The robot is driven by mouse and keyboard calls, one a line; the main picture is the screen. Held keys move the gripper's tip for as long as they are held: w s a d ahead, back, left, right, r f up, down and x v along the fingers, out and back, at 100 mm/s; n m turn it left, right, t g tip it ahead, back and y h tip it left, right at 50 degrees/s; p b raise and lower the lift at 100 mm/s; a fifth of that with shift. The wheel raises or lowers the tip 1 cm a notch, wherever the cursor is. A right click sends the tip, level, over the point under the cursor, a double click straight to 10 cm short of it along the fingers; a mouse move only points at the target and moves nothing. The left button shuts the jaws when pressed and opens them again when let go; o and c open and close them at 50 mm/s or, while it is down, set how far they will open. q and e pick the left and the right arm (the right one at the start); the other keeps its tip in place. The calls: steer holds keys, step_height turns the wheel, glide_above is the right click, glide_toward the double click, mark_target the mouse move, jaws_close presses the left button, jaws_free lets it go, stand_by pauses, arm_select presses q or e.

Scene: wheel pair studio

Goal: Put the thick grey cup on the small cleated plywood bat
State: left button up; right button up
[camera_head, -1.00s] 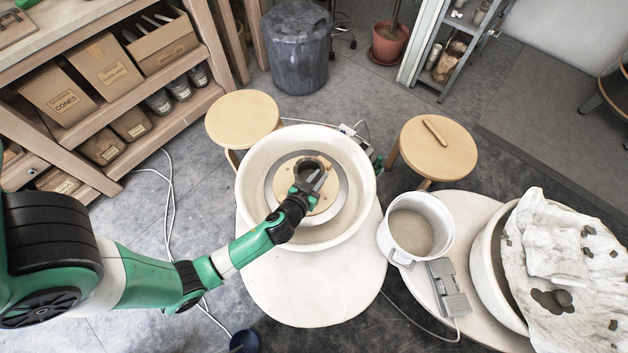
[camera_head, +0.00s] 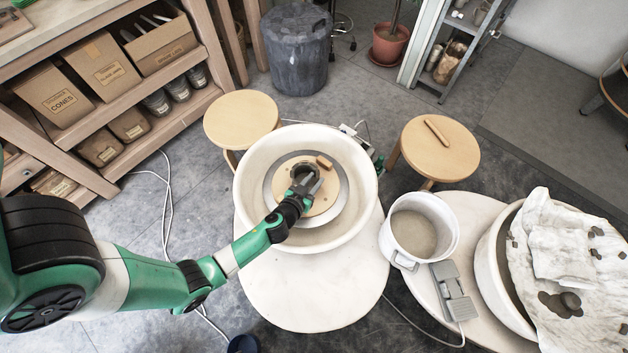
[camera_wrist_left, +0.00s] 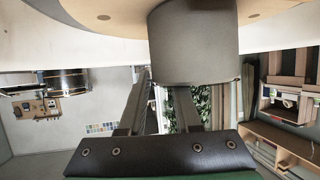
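The thick grey cup (camera_head: 296,169) is over the small plywood bat (camera_head: 322,206), toward its far left part. A short wooden cleat (camera_head: 325,162) shows beside the cup on the bat. My left gripper (camera_head: 309,182) is at the cup's near right side and partly covers it. In the left wrist view the cup (camera_wrist_left: 194,45) fills the upper middle, with one finger along its outside and the other reaching in past its rim. The gripper (camera_wrist_left: 163,90) looks shut on the cup wall. Whether the cup's base touches the bat (camera_wrist_left: 115,20) cannot be told. My right gripper is not in view.
The bat lies on a grey wheel head (camera_head: 342,200) inside a high-walled white splash pan (camera_head: 248,210). A white bucket (camera_head: 450,225) and grey pedal (camera_head: 452,288) stand to the right, near a cloth-draped basin (camera_head: 560,255). Two wooden stools (camera_head: 243,117) (camera_head: 420,160) stand behind.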

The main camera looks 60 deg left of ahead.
arm_select(q)
steer(key=shift+o, duration=1.1)
steer(key=shift+r, duration=0.2)
steer(key=v, duration=1.2)
